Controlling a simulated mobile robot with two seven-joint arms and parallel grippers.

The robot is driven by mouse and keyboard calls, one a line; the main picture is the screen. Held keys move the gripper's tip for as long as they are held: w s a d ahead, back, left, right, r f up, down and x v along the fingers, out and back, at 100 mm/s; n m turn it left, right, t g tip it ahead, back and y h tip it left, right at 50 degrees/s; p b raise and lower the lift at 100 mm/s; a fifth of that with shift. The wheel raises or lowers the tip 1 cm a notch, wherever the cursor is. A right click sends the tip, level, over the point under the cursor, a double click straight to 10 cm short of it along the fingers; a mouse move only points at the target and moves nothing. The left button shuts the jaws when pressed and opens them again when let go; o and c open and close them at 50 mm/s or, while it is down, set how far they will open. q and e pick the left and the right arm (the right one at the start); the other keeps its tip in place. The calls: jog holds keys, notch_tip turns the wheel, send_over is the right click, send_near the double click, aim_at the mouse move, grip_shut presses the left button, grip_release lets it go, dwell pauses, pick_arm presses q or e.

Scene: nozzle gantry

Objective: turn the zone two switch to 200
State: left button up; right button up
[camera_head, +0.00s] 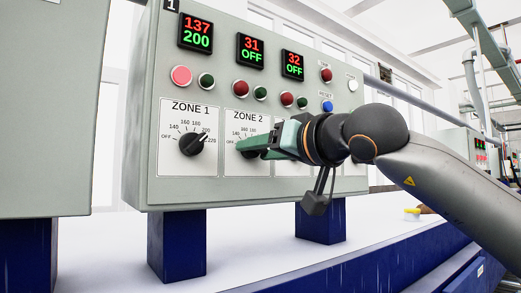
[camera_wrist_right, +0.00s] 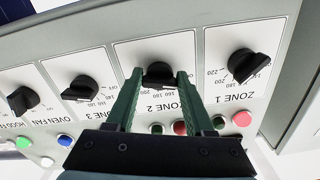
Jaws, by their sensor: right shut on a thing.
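The zone two switch, a black rotary knob (camera_wrist_right: 158,74), sits on the white ZONE 2 plate (camera_head: 234,115) of the grey panel. My right gripper (camera_head: 246,146) reaches it from the right, its green fingers covering most of the knob in the head view. In the right wrist view, upside down, my right gripper (camera_wrist_right: 160,76) has one finger on each side of the knob, shut on it. The Zone 2 display (camera_head: 251,50) reads 31 above OFF. The knob's exact pointing is hard to tell. My left gripper is not in view.
The Zone 1 knob (camera_head: 191,144) is just left, and its display (camera_head: 196,34) reads 137 above 200. In the wrist view, the Zone 3 knob (camera_wrist_right: 82,88) and oven fan knob (camera_wrist_right: 22,100) stand on the other side. Several coloured buttons sit above the plates.

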grip_shut()
jog(key=shift+m, duration=0.3)
jog(key=m+b, duration=0.1)
jog(key=m, duration=0.6)
jog(key=m+b, duration=0.2)
jog(key=m, duration=0.6)
jog(key=m+b, duration=0.2)
jog(key=m, duration=0.6)
jog(key=shift+r, duration=0.4)
jog(key=shift+a, duration=0.1)
